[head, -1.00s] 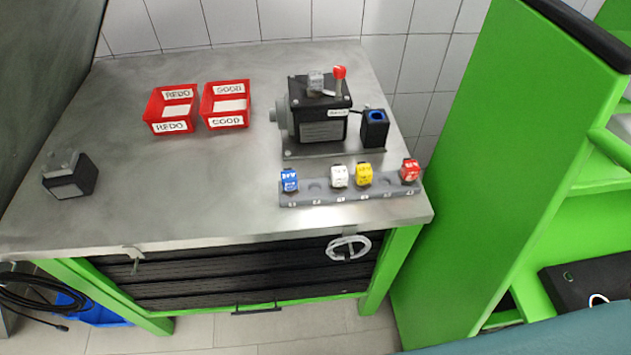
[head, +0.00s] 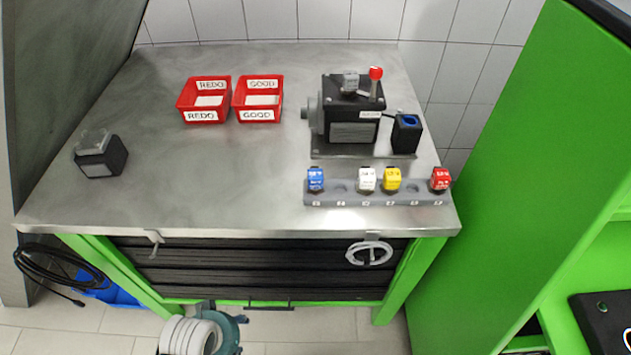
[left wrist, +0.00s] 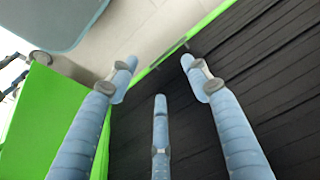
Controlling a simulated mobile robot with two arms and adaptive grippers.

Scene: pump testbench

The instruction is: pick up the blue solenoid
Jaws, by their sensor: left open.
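The blue solenoid (head: 316,179) sits at the left end of the grey numbered holder strip (head: 350,199) near the table's front right. A white solenoid (head: 367,179), a yellow one (head: 392,179) and a red one (head: 440,179) stand in the same strip. Part of my left arm shows low in the head view, in front of the bench and well away from the solenoid. In the left wrist view my left gripper (left wrist: 158,74) has its three blue fingers spread and empty, facing the dark slatted bench front. My right gripper is not in view.
Red REDO (head: 204,101) and GOOD (head: 258,101) bins stand at the back. A black pump unit (head: 350,112) and a black box with a blue top (head: 406,133) stand behind the strip. A dark block (head: 101,158) is at left. The table's middle is clear.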

